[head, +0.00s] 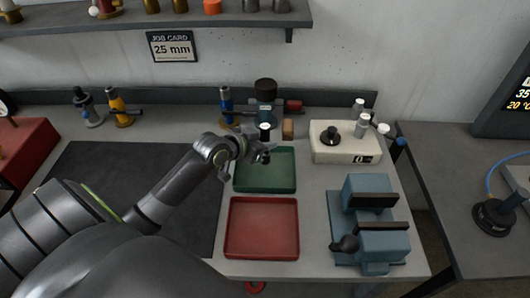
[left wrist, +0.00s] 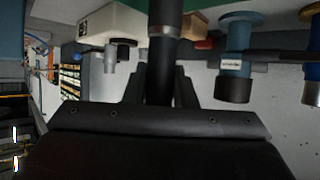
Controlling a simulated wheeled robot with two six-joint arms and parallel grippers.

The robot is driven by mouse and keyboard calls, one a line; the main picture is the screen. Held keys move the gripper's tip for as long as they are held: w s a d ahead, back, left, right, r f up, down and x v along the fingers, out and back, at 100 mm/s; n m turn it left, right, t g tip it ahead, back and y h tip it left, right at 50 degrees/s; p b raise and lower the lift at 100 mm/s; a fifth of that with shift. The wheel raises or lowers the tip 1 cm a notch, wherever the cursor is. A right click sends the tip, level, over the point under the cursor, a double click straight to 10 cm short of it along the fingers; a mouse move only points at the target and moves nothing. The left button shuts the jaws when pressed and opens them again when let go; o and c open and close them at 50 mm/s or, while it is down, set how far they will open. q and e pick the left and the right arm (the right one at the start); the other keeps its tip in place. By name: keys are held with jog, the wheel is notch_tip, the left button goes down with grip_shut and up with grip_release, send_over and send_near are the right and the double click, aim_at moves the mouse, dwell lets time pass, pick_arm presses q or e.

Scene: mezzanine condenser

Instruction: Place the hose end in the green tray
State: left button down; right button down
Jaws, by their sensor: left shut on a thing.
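My left gripper (head: 261,154) is over the back left part of the green tray (head: 266,187). In the left wrist view the fingers (left wrist: 160,84) are shut on a dark cylindrical piece with a grey band, which I take as the hose end (left wrist: 163,38). It sticks out past the fingertips, and its lower part is hidden between them. In the head view a dark piece with a pale top (head: 264,131) shows just beyond the gripper; I cannot tell whether it is the held piece. The green tray's visible floor looks empty. My right gripper is not in view.
A red tray (head: 262,228) lies in front of the green one. A blue vise (head: 371,222) stands at right, a cream box with knobs (head: 344,150) behind it. A wooden block (head: 288,129) and blue fittings (head: 226,103) stand along the back. A dark mat (head: 120,160) lies left.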

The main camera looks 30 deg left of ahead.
pick_arm(q)
notch_tip(320, 180, down, 4)
jog(key=shift+f, duration=0.15)
dwell(0.3)
jog(key=c, duration=1.2)
grip_release()
jog(key=shift+r, duration=0.2)
jog(key=shift+s+r, duration=0.1)
jog(key=shift+s, duration=0.2)
jog(key=shift+v, duration=5.65)
